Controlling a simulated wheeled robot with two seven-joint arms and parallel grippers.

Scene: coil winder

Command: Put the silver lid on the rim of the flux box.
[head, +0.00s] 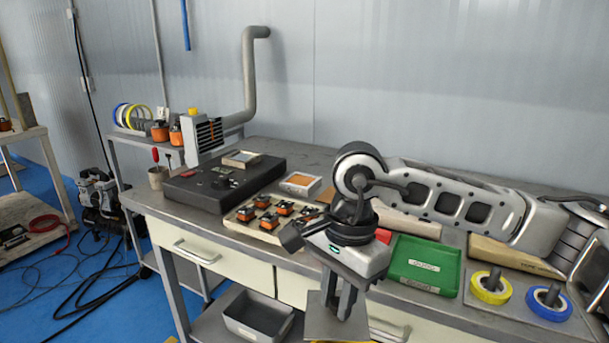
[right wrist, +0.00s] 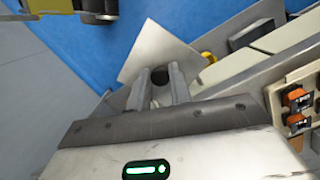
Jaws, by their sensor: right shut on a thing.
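The silver lid (head: 322,318) is a flat square plate. My right gripper (head: 341,302) is shut on it and holds it in front of the bench's front edge. In the right wrist view the lid (right wrist: 158,50) lies at the fingertips (right wrist: 162,80), with a dark round part between the fingers. A small whitish box with an amber inside (head: 300,184) sits on the bench, behind and left of the gripper; it looks like the flux box. Its top appears uncovered. The lid is well apart from it. My left gripper is not in view.
A cream tray with several orange-and-black parts (head: 262,220) lies in front of the box. A black unit (head: 215,185) stands to its left. A green tray (head: 425,262) and yellow and blue rolls (head: 490,288) are at right. A grey bin (head: 257,318) sits below.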

